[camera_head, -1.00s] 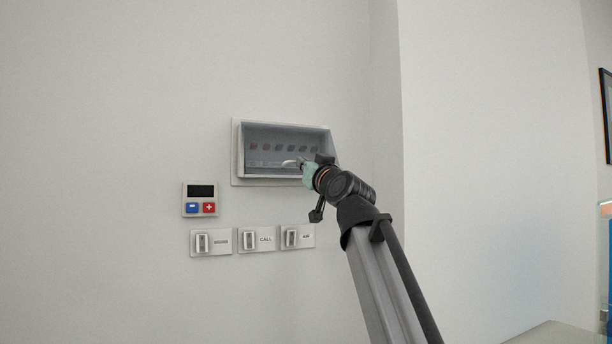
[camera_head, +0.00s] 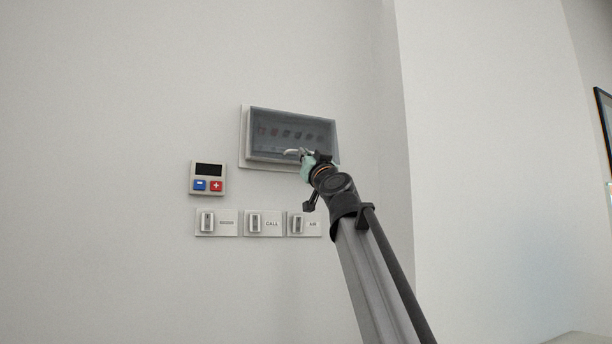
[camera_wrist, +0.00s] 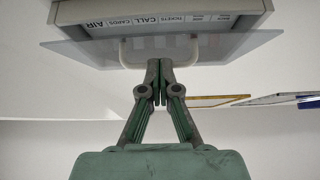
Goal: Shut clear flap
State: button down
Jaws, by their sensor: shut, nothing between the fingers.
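The clear flap (camera_head: 291,137) is a grey see-through pane over the front of the wall box (camera_head: 245,140) in the head view. In the wrist view the pane (camera_wrist: 85,47) crosses in front of the labelled box (camera_wrist: 72,12), with a pale bar handle (camera_wrist: 123,55) on it. I cannot tell whether the flap sits flush. My gripper (camera_head: 303,154) is at the flap's lower edge, right of its middle. In the wrist view its closed fingertips (camera_wrist: 160,66) are at the handle, between its two ends, with nothing between them. Contact is not clear.
A small keypad (camera_head: 207,178) with blue and red buttons is on the wall to the lower left. Three switch plates (camera_head: 216,222), (camera_head: 263,223), (camera_head: 304,224) sit in a row below the box. A wall corner stands to the right of my arm.

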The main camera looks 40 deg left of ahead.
jog(key=a+b, duration=0.1)
jog(key=b, duration=0.2)
jog(key=f+y+b, duration=0.1)
jog(key=b, duration=0.3)
jog(key=shift+w+a, duration=0.35)
jog(key=shift+w, duration=0.05)
jog(key=shift+a+r+t+y+b, duration=0.1)
jog(key=shift+t+y+b, duration=0.2)
jog(key=shift+b, duration=0.4)
